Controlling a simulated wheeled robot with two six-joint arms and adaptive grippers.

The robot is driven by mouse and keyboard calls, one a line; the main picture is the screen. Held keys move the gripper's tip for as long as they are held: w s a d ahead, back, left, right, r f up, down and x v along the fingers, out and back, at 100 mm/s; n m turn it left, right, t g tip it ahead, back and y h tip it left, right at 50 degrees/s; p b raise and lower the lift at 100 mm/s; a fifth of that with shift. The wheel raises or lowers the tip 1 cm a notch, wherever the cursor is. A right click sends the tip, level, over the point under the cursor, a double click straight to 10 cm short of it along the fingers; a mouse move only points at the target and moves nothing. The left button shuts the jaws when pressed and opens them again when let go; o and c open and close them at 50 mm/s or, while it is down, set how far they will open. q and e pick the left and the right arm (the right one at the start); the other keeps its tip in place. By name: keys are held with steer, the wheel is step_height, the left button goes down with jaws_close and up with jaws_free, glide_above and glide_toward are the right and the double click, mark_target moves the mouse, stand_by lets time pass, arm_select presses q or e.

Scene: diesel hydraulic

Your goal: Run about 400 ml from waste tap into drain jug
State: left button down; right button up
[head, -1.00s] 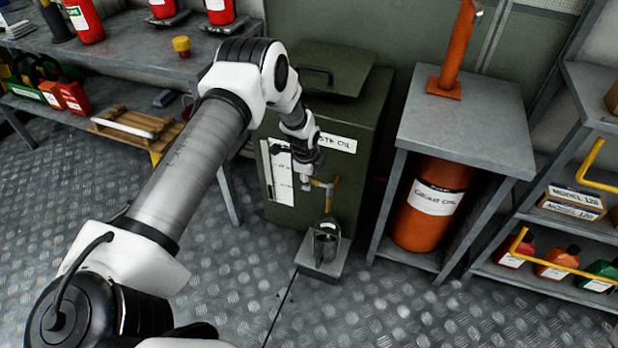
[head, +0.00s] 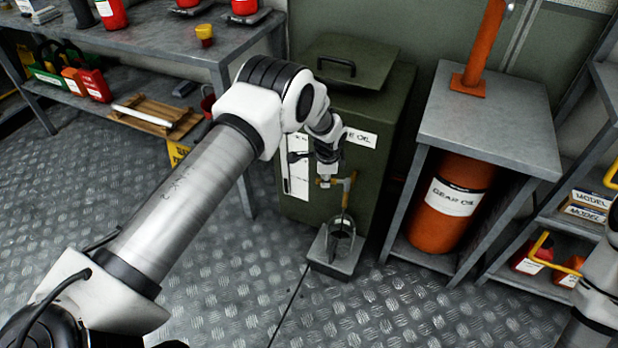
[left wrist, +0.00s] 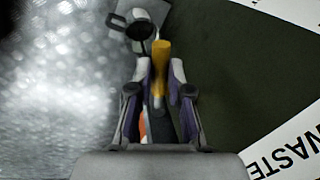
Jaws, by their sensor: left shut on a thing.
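The green waste oil tank (head: 381,150) stands at the centre with a white label. Its yellow tap (head: 347,190) sticks out low on the front. My left gripper (head: 326,184) is at the tap, shut on the yellow tap lever, which shows between the fingers in the left wrist view (left wrist: 160,62). The drain jug (head: 341,232) stands below the tap on a grey block (head: 333,265). Part of the jug also shows in the left wrist view (left wrist: 138,29). I cannot tell the liquid level or whether oil runs. My right gripper is out of view; only its arm shows at the right edge.
A grey stand (head: 485,115) with an orange gear oil drum (head: 446,220) is right of the tank. A workbench (head: 150,45) is at upper left. A shelf (head: 525,285) with bottles is at right. The patterned metal floor in front is clear.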

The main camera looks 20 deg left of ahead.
arm_select(q)
steer(key=c, duration=1.1)
jaws_free()
step_height(320, 180, up, 12)
steer(key=s+d, duration=0.1)
steer(key=s, duration=0.1)
steer(key=shift+f, duration=0.1)
